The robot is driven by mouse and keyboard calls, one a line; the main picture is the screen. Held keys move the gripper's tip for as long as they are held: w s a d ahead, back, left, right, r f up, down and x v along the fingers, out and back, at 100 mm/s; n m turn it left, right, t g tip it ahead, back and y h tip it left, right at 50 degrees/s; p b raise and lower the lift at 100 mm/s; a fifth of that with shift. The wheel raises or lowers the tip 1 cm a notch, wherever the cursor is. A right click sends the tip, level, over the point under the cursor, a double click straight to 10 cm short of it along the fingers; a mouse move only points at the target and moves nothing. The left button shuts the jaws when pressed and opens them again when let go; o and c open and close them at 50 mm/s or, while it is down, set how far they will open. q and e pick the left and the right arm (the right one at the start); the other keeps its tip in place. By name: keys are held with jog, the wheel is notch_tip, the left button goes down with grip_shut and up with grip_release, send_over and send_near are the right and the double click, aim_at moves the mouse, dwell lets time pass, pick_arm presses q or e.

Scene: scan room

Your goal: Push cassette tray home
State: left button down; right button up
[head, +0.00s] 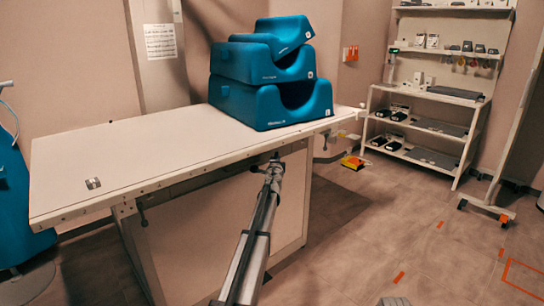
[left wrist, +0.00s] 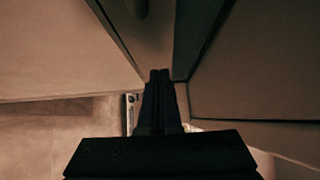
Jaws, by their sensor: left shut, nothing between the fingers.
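My left gripper (head: 275,158) is shut and empty, just under the right part of the front edge of the white table (head: 130,155). In the left wrist view my left gripper (left wrist: 160,73) shows as two dark fingertips side by side, pointing into a narrow gap between pale surfaces. I cannot make out the cassette tray for certain in either view; the table's edge and my gripper may hide it. I cannot tell whether the fingertips touch anything.
Blue foam positioning blocks (head: 268,103) are stacked at the table's far right end. A white shelf unit (head: 425,115) stands against the back right wall. A blue object (head: 18,205) stands at the far left. The floor (head: 400,225) right of the table is largely clear.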

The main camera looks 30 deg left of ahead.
pick_arm(q)
jog(key=v, duration=1)
jog(key=shift+d, duration=0.35)
jog(key=shift+s, duration=0.15)
jog(key=s+d+f+n+g, duration=0.3)
jog(key=s+d+f, duration=0.2)
jog(key=s+d, duration=0.3)
jog(key=s+d+f+n+g+h, duration=0.1)
jog(key=s+d+f+n+g, duration=0.3)
jog(key=s+d+f, duration=0.35)
jog(key=s+d+f+n+g, duration=0.3)
jog(key=s+d+f, duration=0.1)
jog(key=s+d, duration=0.55)
jog(key=s+d+f+g+h, duration=0.25)
jog(key=s+d, duration=0.35)
jog(key=s, duration=0.4)
jog(key=s+d+f+g+h, duration=0.2)
jog(key=s+d+f+g, duration=0.15)
jog(key=s+d, duration=0.55)
notch_tip(320, 180, up, 35)
jog(key=s+a+p, duration=0.1)
jog(key=s+p, duration=0.1)
jog(key=p, duration=3.2)
jog(key=shift+s+a+g, duration=0.25)
jog(key=shift+a+g, duration=0.15)
jog(key=shift+f, duration=0.1)
